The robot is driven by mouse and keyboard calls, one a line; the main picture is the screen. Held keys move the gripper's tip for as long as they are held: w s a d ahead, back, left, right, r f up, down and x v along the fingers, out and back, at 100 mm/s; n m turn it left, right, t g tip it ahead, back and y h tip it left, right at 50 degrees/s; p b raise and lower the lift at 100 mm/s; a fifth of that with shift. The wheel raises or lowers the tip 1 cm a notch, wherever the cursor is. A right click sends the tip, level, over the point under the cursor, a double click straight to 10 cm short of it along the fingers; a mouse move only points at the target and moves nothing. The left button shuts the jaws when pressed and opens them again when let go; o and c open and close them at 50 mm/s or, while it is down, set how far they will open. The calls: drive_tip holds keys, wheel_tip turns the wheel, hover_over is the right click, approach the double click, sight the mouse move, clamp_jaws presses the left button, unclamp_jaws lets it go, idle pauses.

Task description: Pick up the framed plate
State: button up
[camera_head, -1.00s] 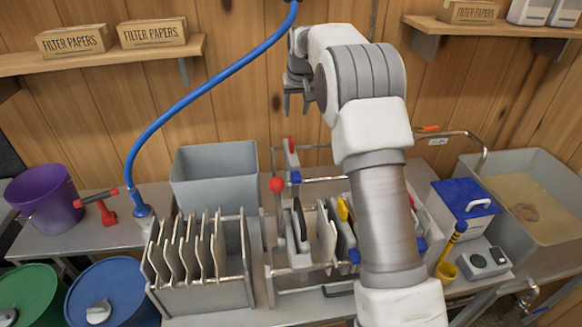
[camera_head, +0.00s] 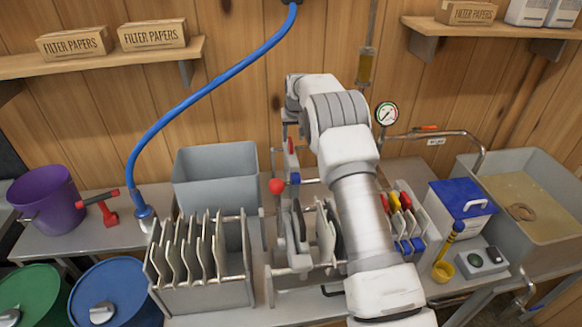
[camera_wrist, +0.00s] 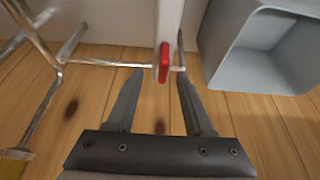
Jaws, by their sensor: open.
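Several pale plates (camera_head: 185,248) stand upright in a grey rack (camera_head: 205,297) at the front left in the head view. More upright plates (camera_head: 325,235) stand in the press in the middle, partly behind my arm. Thin plates with red and yellow tops and blue lower parts (camera_head: 402,215) stand right of my arm. I cannot tell which is the framed plate. My gripper shows in the wrist view (camera_wrist: 160,80), open and empty, fingers apart on either side of a red-ended white bar (camera_wrist: 164,62). In the head view it is over the press's back, its fingers unclear.
A grey tub (camera_head: 215,178) stands behind the rack and also shows in the wrist view (camera_wrist: 265,50). A red knob (camera_head: 276,185) rises from the press. A blue hose (camera_head: 205,85) arches at left. A blue-lidded box (camera_head: 462,205) stands at right.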

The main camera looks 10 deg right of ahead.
sight(291, 142)
drive_tip(key=shift+s+a+p+x, duration=0.15)
drive_tip(key=shift+p+x, duration=0.1)
drive_tip(key=shift+x, duration=0.9)
drive_tip(key=shift+s+a+p+x, duration=0.1)
drive_tip(key=shift+p+x, duration=0.1)
drive_tip(key=shift+x, duration=1)
drive_tip(key=shift+f, duration=0.1)
clamp_jaws()
